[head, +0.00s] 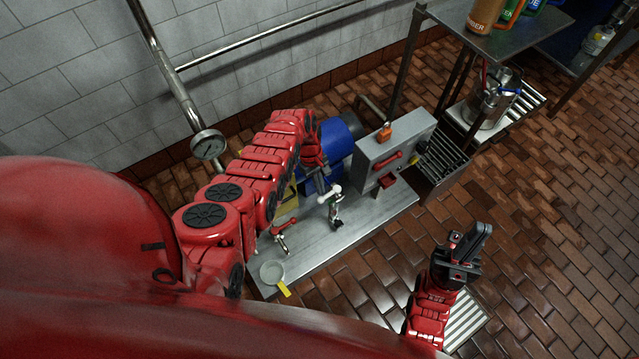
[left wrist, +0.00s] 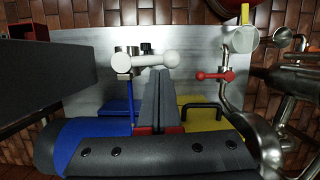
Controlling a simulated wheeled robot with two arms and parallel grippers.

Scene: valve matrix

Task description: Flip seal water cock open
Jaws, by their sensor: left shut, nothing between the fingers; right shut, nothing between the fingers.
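A small cock with a white lever (head: 331,194) stands on the steel bench; in the left wrist view its white lever (left wrist: 150,61) lies crosswise, with a ball at its right end. A second valve has a red handle (head: 286,227), seen also in the left wrist view (left wrist: 215,76). No label shows which is the seal water cock. My left gripper (head: 326,180) is shut and empty beside the white lever. In the left wrist view its fingertips (left wrist: 160,72) are right at the lever; I cannot tell whether they touch. My right gripper (head: 474,243) is shut, empty and away from the bench.
The steel bench (head: 355,232) carries a grey control box (head: 405,145) with red handles, and a round dish (head: 271,272). A blue motor (head: 340,143) lies behind. A wall pipe with a gauge (head: 208,144) stands left.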

